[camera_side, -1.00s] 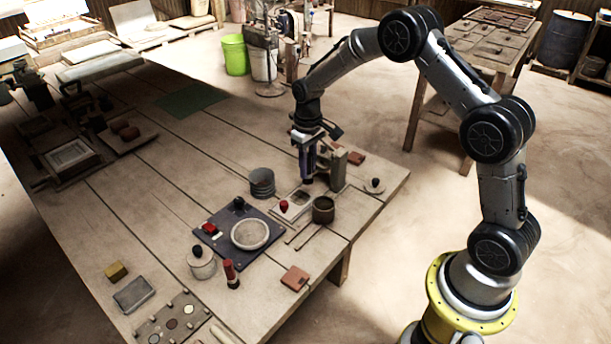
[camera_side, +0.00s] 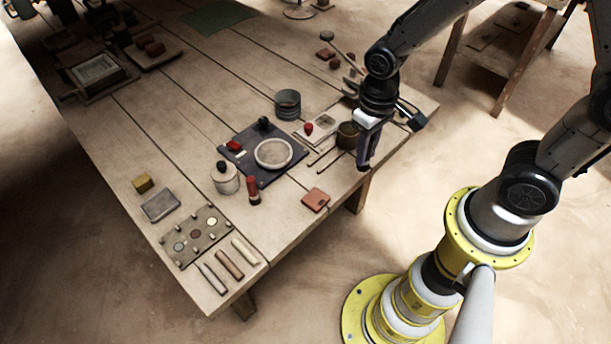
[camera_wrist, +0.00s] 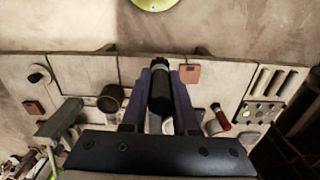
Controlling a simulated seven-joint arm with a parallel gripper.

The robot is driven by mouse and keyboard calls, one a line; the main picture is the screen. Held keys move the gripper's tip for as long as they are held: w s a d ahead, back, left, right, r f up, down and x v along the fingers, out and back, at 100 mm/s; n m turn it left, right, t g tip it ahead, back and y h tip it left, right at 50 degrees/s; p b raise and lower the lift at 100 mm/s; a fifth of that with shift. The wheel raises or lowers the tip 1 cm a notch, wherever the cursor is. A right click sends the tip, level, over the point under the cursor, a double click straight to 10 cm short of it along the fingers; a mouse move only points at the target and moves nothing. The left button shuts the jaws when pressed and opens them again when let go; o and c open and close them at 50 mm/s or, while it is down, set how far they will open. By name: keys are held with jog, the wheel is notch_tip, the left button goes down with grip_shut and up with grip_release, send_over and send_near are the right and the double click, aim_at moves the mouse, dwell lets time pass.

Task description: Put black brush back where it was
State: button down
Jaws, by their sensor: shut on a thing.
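My gripper (camera_side: 367,150) is near the table's front edge in the side view, to the right of the brown cup (camera_side: 347,135). In the wrist view my gripper (camera_wrist: 162,72) is shut on the black brush (camera_wrist: 160,95), a dark cylinder with a pale band near its far end. The brush is held between the two fingers, and the table shows behind it. I cannot make out the brush clearly in the side view.
The dark board (camera_side: 262,178) carries a round pale dish (camera_side: 273,153). A ribbed grey can (camera_side: 287,104) stands behind it. A terracotta tile (camera_side: 316,200) lies near the front edge. Several clay bars (camera_side: 228,264) lie at the front left corner. Bare planks lie between tile and bars.

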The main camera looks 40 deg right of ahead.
jog(key=shift+a+r, duration=0.35)
jog(key=shift+a, duration=0.15)
jog(key=shift+w+a+n, duration=0.15)
jog(key=shift+w+n, duration=0.05)
jog(key=shift+n, duration=0.1)
jog(key=w+a+f, duration=0.1)
jog(key=w+f, duration=0.2)
jog(key=w, duration=0.1)
jog(key=w+f, duration=0.3)
jog(key=w, duration=0.1)
jog(key=w+a+f, duration=0.1)
jog(key=w+f, duration=0.2)
jog(key=w, duration=0.1)
jog(key=shift+w+a, duration=0.3)
jog(key=shift+a, duration=0.05)
jog(key=shift+w+f, duration=0.3)
jog(key=shift+f, duration=1.65)
jog(key=shift+f, duration=0.1)
jog(key=c, duration=0.7)
grip_release()
